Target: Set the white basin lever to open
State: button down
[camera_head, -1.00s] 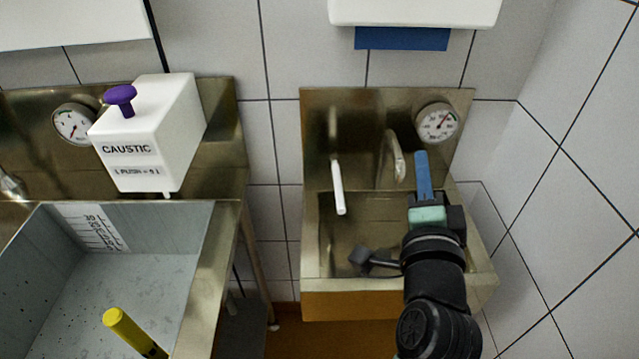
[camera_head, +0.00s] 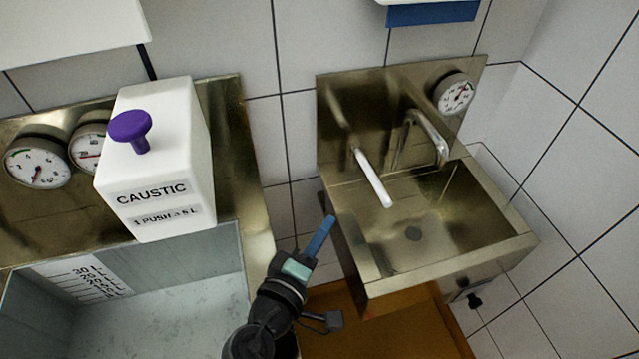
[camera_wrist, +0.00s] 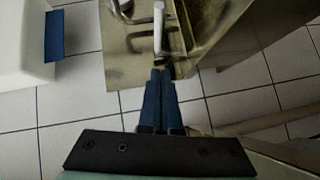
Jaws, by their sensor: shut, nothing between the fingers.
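The white basin lever (camera_head: 373,178) juts forward and down from the steel back panel of the wash basin (camera_head: 430,270), left of the curved tap (camera_head: 425,135). In the wrist view the lever (camera_wrist: 158,32) shows just ahead of the fingertips. I cannot tell from its pose whether it is set open. My gripper (camera_head: 329,222) has blue fingers that are shut and empty. It is left of the basin, below and left of the lever, and looks apart from it. The closed fingers also show in the wrist view (camera_wrist: 160,74).
A white caustic dispenser (camera_head: 160,165) with a purple knob (camera_head: 130,128) stands at left above a grey sink (camera_head: 190,285). Gauges (camera_head: 38,162) sit behind it. A narrow gap with tiled wall separates sink and basin. Another gauge (camera_head: 455,93) is on the basin panel.

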jog(key=p, duration=0.1)
send_near(371, 181)
jog(key=w, duration=0.1)
jog(key=w+a, duration=0.1)
jog(key=w, duration=0.1)
jog(key=shift+w+a+n, duration=0.1)
jog(key=shift+w+n, duration=0.15)
jog(key=shift+n, duration=0.05)
jog(key=d, duration=0.1)
jog(key=w+d, duration=0.1)
jog(key=d, duration=0.1)
jog(key=shift+w+d+f+p, duration=0.1)
jog(key=shift+w+f+p, duration=0.05)
jog(key=shift+f+p, duration=0.2)
jog(key=shift+w+d+f, duration=0.15)
jog(key=shift+d+f, duration=0.05)
jog(key=shift+d, duration=0.25)
